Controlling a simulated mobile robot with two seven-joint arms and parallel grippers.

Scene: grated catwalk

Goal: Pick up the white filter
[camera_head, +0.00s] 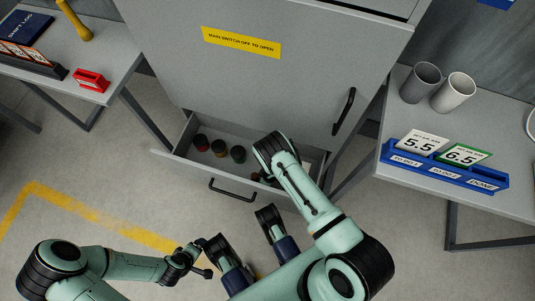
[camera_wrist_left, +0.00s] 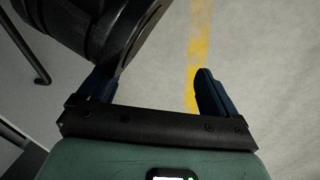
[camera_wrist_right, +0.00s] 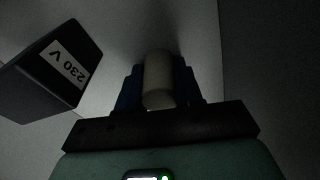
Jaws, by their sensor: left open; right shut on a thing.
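My right gripper (camera_wrist_right: 159,88) is shut on a pale, off-white cylinder (camera_wrist_right: 158,72), which looks like the white filter in dim light. The blue fingers flank it in the right wrist view. In the head view my right arm reaches down into the open drawer (camera_head: 233,187), and its wrist hides most of the gripper and the held filter. I cannot tell whether the filter touches the drawer floor. My left gripper (camera_head: 202,258) is open and empty above the floor. Its spread blue fingers show in the left wrist view (camera_wrist_left: 150,92).
Several jars (camera_head: 220,148) stand in the drawer's left part. A black box marked 230 V (camera_wrist_right: 52,70) is close beside my right gripper. The grey cabinet (camera_head: 250,80) rises above the drawer. Side tables hold a blue rack (camera_head: 440,174), cups (camera_head: 453,92) and a red block (camera_head: 91,80).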

